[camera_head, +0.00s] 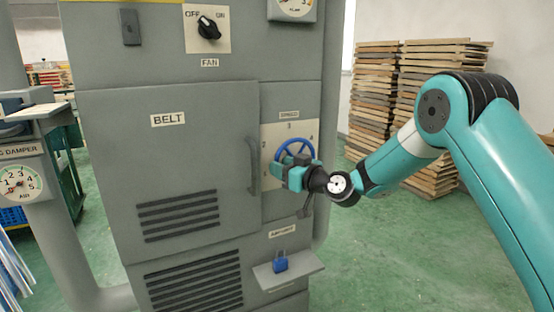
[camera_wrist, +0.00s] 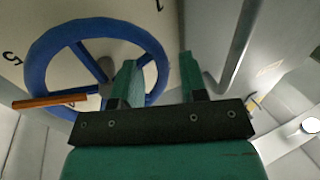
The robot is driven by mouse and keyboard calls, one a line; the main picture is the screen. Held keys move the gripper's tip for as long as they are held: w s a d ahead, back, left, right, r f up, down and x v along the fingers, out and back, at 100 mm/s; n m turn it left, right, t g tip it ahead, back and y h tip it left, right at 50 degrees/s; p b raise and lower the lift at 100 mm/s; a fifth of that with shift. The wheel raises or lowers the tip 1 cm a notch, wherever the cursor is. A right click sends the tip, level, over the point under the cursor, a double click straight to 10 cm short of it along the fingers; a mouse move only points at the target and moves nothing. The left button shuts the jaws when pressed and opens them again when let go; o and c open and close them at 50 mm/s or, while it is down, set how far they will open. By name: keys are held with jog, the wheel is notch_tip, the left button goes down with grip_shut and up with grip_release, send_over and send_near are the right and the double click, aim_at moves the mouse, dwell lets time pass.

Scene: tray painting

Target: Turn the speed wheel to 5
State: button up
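The blue speed wheel (camera_head: 293,148) is on a pale dial plate (camera_head: 270,135) on the grey cabinet; 2, 3 and 4 show around it. In the wrist view the wheel (camera_wrist: 52,46) shows spokes and an orange bar (camera_wrist: 50,101) across its left rim. A 5 (camera_wrist: 12,57) is just above the bar's outer end, and part of another number is at the top. My gripper (camera_head: 294,174) covers the wheel's lower part in the head view. In the wrist view its fingers (camera_wrist: 160,82) are apart, with the right rim showing between them; contact is unclear.
A cabinet door handle (camera_head: 253,166) is left of the dial. A small shelf (camera_head: 300,268) with a blue padlock (camera_head: 280,262) juts out below. The fan switch (camera_head: 208,28) is above. Stacked wooden trays (camera_head: 375,95) stand behind at the right.

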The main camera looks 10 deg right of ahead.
jog(key=shift+x, duration=1.15)
grip_shut()
jog(key=shift+f+m+b, duration=0.15)
jog(key=shift+m+b, duration=0.25)
jog(key=shift+b, duration=0.55)
jog(key=shift+r+m+b, duration=0.4)
jog(key=shift+r, duration=0.05)
grip_release()
jog(key=b+v, duration=0.5)
jog(key=v, duration=1.2)
jog(key=shift+s+f, duration=0.2)
jog(key=shift+f, duration=0.2)
